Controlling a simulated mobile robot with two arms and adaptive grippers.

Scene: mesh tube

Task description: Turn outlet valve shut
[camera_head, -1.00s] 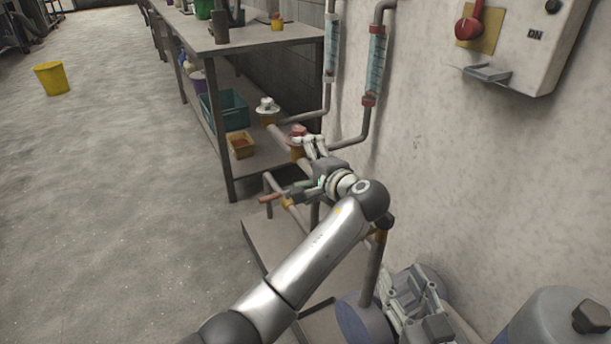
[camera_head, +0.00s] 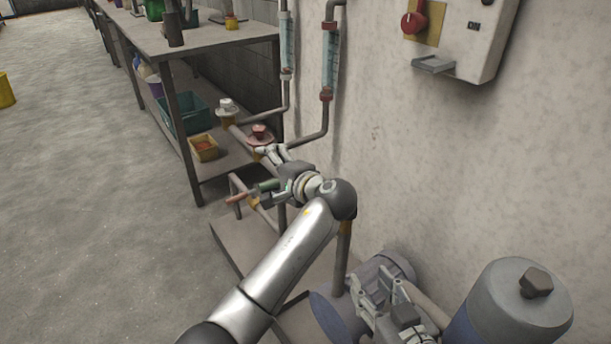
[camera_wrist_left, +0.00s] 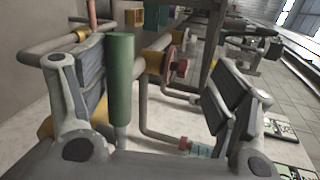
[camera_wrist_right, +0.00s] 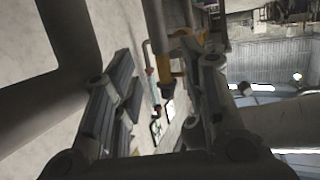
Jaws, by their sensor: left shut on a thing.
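A green bar handle (camera_head: 266,185) sits on low pipework by the wall, beside the shelf bench. It stands upright in the left wrist view (camera_wrist_left: 121,80). My left gripper (camera_head: 268,172) is around this handle, which lies close to the left-hand finger in the left wrist view. A red valve wheel (camera_head: 260,137) and a white-topped valve (camera_head: 227,106) stand behind the gripper. No label shows which valve is the outlet. My right gripper (camera_wrist_right: 165,95) has its fingers apart and holds nothing; it shows low in the head view (camera_head: 383,290), near the pump.
A pump motor (camera_head: 388,263) and a grey-blue tank (camera_head: 515,305) fill the lower right. Two flow tubes (camera_head: 330,60) run up the wall near a switch box (camera_head: 470,35). The shelf bench (camera_head: 200,40) stands behind; the left floor is mostly clear.

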